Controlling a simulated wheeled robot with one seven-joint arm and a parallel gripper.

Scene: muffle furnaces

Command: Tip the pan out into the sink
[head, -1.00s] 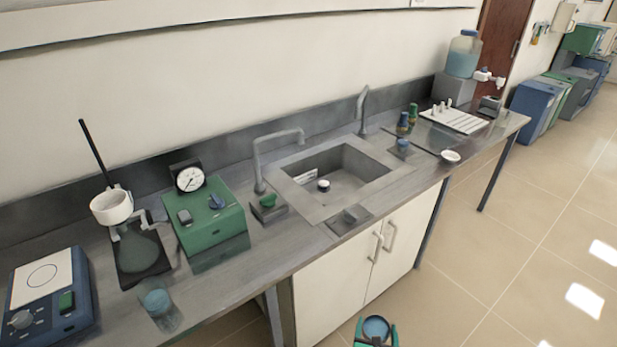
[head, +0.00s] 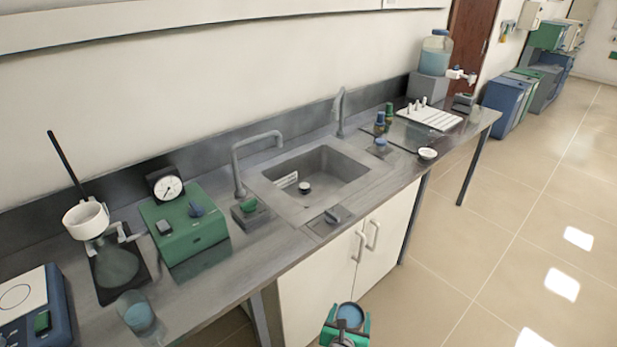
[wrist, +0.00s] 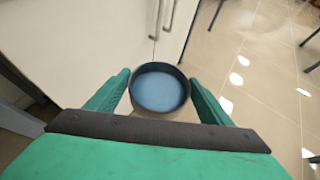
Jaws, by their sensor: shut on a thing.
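The pan (wrist: 160,90) is a small round dark-rimmed vessel with a blue inside, level and upright in the wrist view. My gripper (wrist: 160,98) is shut on it, with a green finger on each side. In the head view the pan (head: 350,314) and my gripper (head: 346,325) are low at the bottom edge, in front of the white cupboard and below the bench top. The sink (head: 268,189) is a grey rectangular basin set in the bench, up and left of the pan. A small dark, white-topped round piece (head: 304,188) sits inside it.
A grey tap (head: 240,165) arches at the sink's left, and another (head: 340,112) stands behind it. Cupboard handles (head: 362,245) stick out.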

